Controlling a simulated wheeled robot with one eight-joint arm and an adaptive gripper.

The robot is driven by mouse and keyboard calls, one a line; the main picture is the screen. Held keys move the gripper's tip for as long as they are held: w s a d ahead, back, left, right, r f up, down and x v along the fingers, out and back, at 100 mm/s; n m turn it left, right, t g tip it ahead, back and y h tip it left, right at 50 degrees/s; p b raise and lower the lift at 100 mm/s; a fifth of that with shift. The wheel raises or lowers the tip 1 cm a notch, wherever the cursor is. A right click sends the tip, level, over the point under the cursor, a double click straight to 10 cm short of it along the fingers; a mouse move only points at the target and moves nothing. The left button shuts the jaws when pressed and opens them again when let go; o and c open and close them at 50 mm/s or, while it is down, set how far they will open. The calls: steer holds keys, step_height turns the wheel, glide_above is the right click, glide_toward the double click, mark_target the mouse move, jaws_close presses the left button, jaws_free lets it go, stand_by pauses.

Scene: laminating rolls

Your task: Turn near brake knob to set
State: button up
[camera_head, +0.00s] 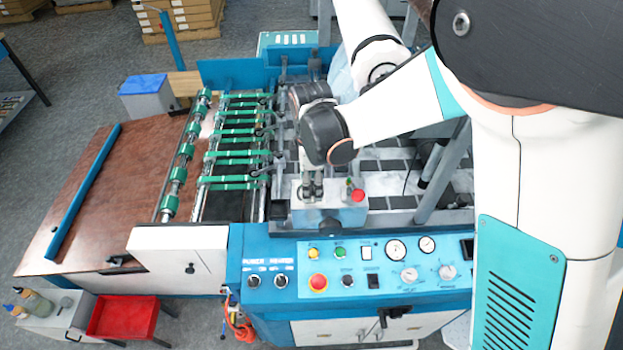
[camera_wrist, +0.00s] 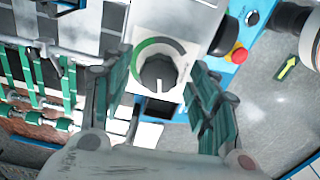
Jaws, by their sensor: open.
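A dark round knob (camera_wrist: 158,72) with a white pointer line sits on a pale dial plate (camera_wrist: 186,45) with a green arc, in the wrist view. The pointer line points toward the bottom of that picture. My gripper (camera_wrist: 160,88) is open, with one green-padded finger on each side of the knob; whether they touch it cannot be told. In the head view my gripper (camera_head: 312,188) points down over a small grey control box (camera_head: 330,213), and hides the knob there.
A red push button (camera_head: 358,195) stands on the box, right of my gripper. Green-banded rollers (camera_head: 235,140) lie to the left. A blue panel (camera_head: 330,253) with gauges, switches and knobs is in front. A brown feed table (camera_head: 110,190) is far left.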

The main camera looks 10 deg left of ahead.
steer(key=c, duration=1.1)
